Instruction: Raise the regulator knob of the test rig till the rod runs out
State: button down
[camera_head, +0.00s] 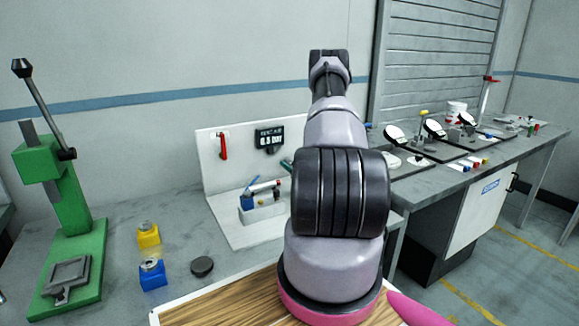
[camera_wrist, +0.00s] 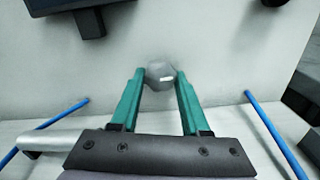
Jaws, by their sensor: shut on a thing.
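In the wrist view the grey regulator knob (camera_wrist: 159,73) sits between the tips of my gripper's teal fingers (camera_wrist: 160,80), which are shut on it in front of the pale back panel. In the head view my arm hides the knob and most of my gripper; a bit of teal finger (camera_head: 286,164) shows beside the arm. The test rig (camera_head: 215,165) is a white upright panel and base with a dark display (camera_head: 269,139) that seems to read 0.5 BAR. A silver cylinder (camera_wrist: 50,140) lies at left in the wrist view; its rod cannot be made out.
Blue hoses (camera_wrist: 277,135) run on both sides of my gripper. A red handle (camera_head: 223,146) is on the panel. A green press (camera_head: 75,215), yellow block (camera_head: 148,236), blue block (camera_head: 153,275) and dark puck (camera_head: 202,266) stand left. A second bench (camera_head: 440,180) is right.

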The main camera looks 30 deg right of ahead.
jog(key=m, duration=0.3)
jog(key=shift+c, duration=1.9)
grip_release()
jog(key=shift+s+a, duration=0.15)
jog(key=shift+s, duration=1.75)
jog(key=shift+s+a, duration=0.15)
jog(key=shift+s, duration=1.7)
